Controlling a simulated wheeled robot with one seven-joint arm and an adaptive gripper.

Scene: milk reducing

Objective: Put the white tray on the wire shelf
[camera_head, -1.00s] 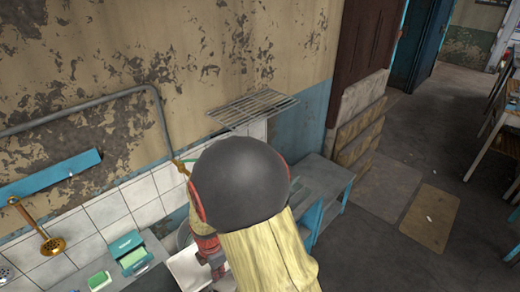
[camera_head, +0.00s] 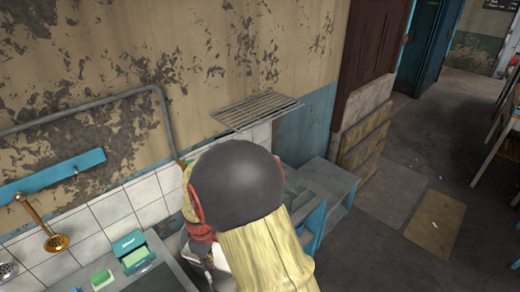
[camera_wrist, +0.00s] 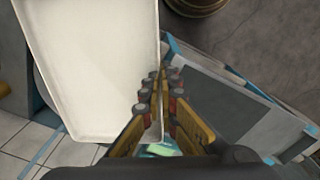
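The white tray (camera_wrist: 95,65) fills the upper left of the wrist view, its pale flat face towards the camera. My gripper (camera_wrist: 160,88) is closed on the tray's right edge, with a finger on each side of it. In the head view the gripper and most of the tray are hidden behind my arm's dark round joint and yellow cover. The wire shelf (camera_head: 257,110) is fixed to the peeling wall, above and beyond my arm. Its visible top looks empty.
A blue-edged cabinet (camera_head: 325,185) stands right of my arm. A grey pipe (camera_head: 90,110) and a blue rail with a hanging ladle (camera_head: 42,225) are on the wall at left. A green box (camera_head: 131,250) and sponge (camera_head: 102,280) are at lower left. Open floor lies at right.

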